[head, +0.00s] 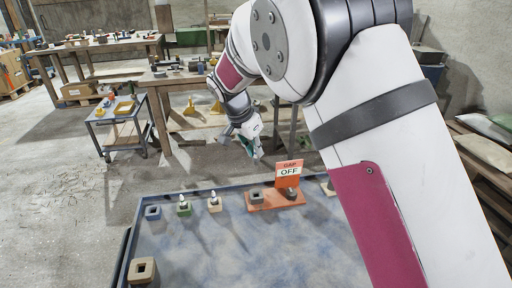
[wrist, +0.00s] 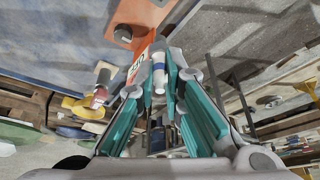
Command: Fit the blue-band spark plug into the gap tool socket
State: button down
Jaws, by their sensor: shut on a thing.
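My gripper (wrist: 159,84) has its teal fingers shut on a white spark plug (wrist: 158,72) with a blue band, seen in the wrist view. In the head view my gripper (head: 254,148) hangs in the air beyond the blue table's far edge, behind and left of the sign; the plug cannot be made out there. The orange gap tool (head: 276,203) lies near the table's far edge. Its grey square socket (head: 257,196) looks empty. In the wrist view the orange gap tool (wrist: 135,20) is at the top, apart from the plug.
A blue block (head: 152,213) looks empty. A larger beige block (head: 142,270) sits front left. The table's middle is clear.

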jog(key=shift+f+b, duration=1.65)
jog(key=shift+f, duration=4.2)
jog(key=shift+f+b, duration=0.4)
jog(key=shift+f, duration=0.9)
jog(key=c, duration=1.6)
grip_release()
